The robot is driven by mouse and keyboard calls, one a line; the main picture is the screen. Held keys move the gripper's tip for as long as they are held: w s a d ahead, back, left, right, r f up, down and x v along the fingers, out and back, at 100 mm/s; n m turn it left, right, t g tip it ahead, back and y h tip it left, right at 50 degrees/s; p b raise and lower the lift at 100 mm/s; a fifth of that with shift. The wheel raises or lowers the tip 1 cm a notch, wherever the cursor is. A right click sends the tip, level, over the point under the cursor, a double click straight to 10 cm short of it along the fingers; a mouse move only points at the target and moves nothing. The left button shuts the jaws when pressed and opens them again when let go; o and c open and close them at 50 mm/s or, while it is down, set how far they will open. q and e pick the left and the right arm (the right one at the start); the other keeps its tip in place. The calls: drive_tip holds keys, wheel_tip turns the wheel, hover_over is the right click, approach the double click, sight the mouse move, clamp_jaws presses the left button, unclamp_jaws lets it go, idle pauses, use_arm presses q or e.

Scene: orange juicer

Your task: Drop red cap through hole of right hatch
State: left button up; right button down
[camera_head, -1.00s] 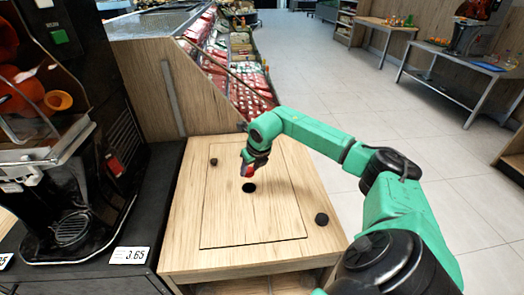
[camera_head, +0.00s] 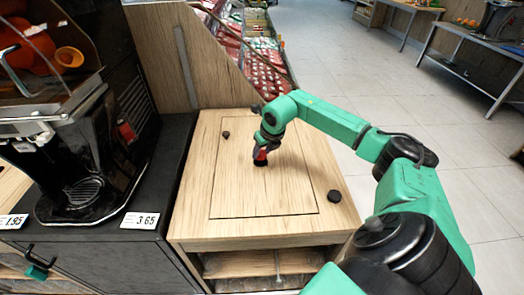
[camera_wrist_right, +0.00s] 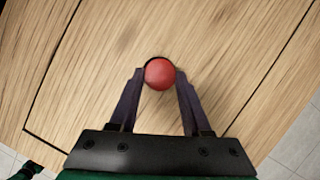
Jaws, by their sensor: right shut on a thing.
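The red cap (camera_wrist_right: 159,73) is between the fingertips of my right gripper (camera_wrist_right: 158,82), which is shut on it. In the head view the red cap (camera_head: 260,156) is just above the hatch panel (camera_head: 232,192) in the wooden counter. The dark hole (camera_wrist_right: 150,62) shows as a thin dark rim behind the cap; the cap hides most of it. Whether the cap's lower end is inside the hole cannot be told. A small teal and black part at the lower left of the head view looks like my left gripper (camera_head: 37,266); its jaws are unclear.
The black juicer (camera_head: 85,150) stands on the dark counter to the left. A wooden side wall (camera_head: 200,60) rises behind the hatch. Open floor lies right.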

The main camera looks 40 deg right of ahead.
drive_tip(key=shift+f+b, duration=0.4)
drive_tip(key=shift+f, duration=0.15)
idle(0.5)
unclamp_jaws()
idle(0.5)
idle(0.5)
wheel_tip(320, 180, up, 7)
drive_tip(key=p, duration=0.5)
idle(0.3)
